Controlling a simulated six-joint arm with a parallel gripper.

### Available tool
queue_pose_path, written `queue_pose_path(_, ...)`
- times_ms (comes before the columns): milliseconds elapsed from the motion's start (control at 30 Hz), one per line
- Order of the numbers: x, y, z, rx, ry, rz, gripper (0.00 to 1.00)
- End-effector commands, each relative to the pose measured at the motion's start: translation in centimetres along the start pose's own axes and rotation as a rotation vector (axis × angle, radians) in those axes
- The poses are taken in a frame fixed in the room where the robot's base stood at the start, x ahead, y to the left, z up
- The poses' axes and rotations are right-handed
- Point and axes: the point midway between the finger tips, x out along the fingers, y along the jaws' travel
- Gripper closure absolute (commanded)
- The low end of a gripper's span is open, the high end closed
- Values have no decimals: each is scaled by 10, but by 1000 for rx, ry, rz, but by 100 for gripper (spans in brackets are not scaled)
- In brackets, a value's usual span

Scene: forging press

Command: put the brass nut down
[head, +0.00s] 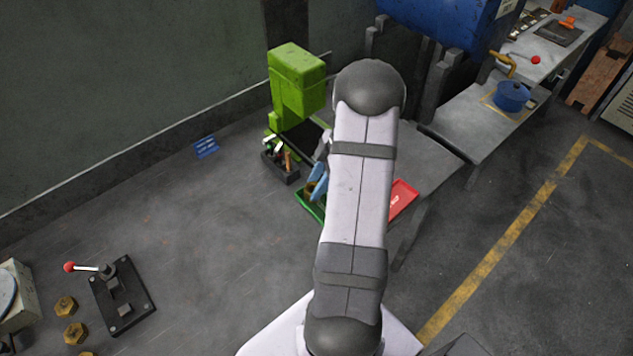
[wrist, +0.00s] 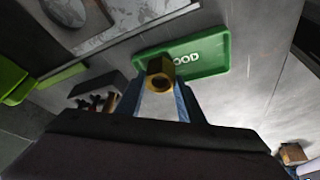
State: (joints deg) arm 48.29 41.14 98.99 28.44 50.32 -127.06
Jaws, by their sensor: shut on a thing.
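The brass nut (wrist: 160,69) is a hexagonal ring held between the blue fingertips of my gripper (wrist: 160,88). In the wrist view it overlaps the green tray (wrist: 214,50), which is marked in white with letters partly hidden by the nut. I cannot tell whether the nut touches the tray. In the head view my gripper (head: 318,182) shows as blue fingers beside my arm, over the green tray (head: 303,204). My arm hides much of the tray there.
A red tray (head: 402,196) lies right of my arm. A dark box of tools (head: 281,166) and a green machine (head: 297,80) stand behind the green tray. More brass nuts (head: 66,306) lie at lower left near a lever fixture (head: 122,297). A blue pot (head: 512,97) sits at upper right.

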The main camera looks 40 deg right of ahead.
Motion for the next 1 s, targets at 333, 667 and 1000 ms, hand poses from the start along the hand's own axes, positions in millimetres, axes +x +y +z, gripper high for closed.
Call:
queue_pose_path(333, 2, 0, 1, 0, 0, 2, 100)
queue_pose_path(667, 4, 0, 2, 0, 0, 0, 47)
queue_pose_path(1000, -1, 1, 1, 0, 0, 2, 47)
